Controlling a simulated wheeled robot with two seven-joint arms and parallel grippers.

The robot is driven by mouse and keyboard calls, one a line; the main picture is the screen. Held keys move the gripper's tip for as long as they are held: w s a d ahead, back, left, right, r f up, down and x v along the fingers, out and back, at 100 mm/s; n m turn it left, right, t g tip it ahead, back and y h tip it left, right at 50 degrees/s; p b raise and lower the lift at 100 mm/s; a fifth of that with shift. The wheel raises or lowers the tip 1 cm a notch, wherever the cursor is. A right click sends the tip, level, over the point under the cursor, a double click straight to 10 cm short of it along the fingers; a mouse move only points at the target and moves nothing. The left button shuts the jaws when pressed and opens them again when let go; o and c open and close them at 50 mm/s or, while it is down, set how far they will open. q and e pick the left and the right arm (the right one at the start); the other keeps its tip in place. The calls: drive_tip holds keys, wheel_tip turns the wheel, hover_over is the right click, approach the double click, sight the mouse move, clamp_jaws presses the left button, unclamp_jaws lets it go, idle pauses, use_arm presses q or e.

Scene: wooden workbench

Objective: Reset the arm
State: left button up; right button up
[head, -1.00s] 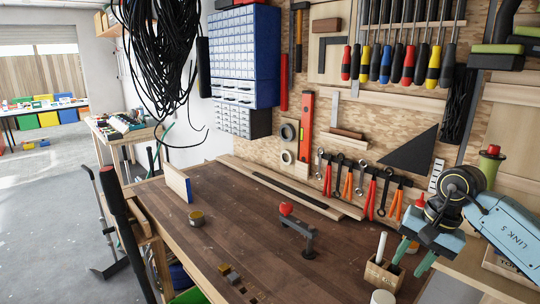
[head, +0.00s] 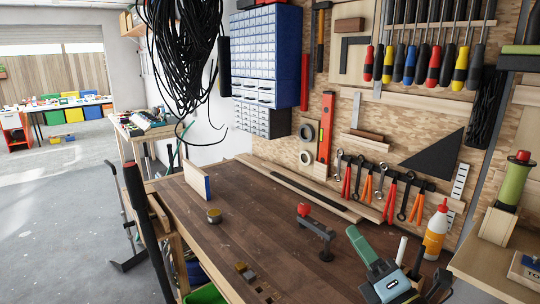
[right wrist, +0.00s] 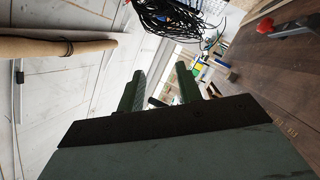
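My right gripper (head: 360,243) is low at the front right of the wooden workbench (head: 255,225) in the head view. One green finger shows there, pointing up and left; the other is not clear. In the right wrist view, the two green fingers (right wrist: 160,72) stand well apart with nothing between them, so it is open and empty. My left gripper is not in view.
A dark clamp with a red knob (head: 304,210) stands just left of my right gripper. An orange-and-white bottle (head: 435,232) stands to its right. The bench middle is mostly clear.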

drive_tip(key=s+d+f+m+g+h, duration=0.3)
drive_tip(key=d+f+m+h, duration=0.15)
drive_tip(key=f+m, duration=0.35)
drive_tip(key=s+d+f+m+g+h, duration=0.35)
drive_tip(key=f+m+h, duration=0.3)
drive_tip(key=m, duration=0.45)
drive_tip(key=s+a+f+m+g+y, duration=0.1)
drive_tip(key=s+f+m+g, duration=0.4)
drive_tip(key=s, duration=0.5)
drive_tip(key=s+a+f+m+g+y, duration=0.15)
drive_tip(key=s+f+m+g, duration=0.3)
drive_tip(key=s+f, duration=0.45)
wheel_tip(320, 180, down, 24)
drive_tip(key=s+n+g+b, duration=0.1)
drive_tip(key=s+g, duration=0.1)
drive_tip(key=s, duration=0.1)
drive_tip(key=s+d+f+g+b, duration=0.1)
drive_tip(key=s+d+f, duration=0.2)
drive_tip(key=s+f, duration=1.2)
drive_tip(key=shift+s+f+b, duration=0.25)
drive_tip(key=shift+f+b, duration=0.05)
drive_tip(key=shift+f, duration=0.15)
drive_tip(key=shift+n+h, duration=0.25)
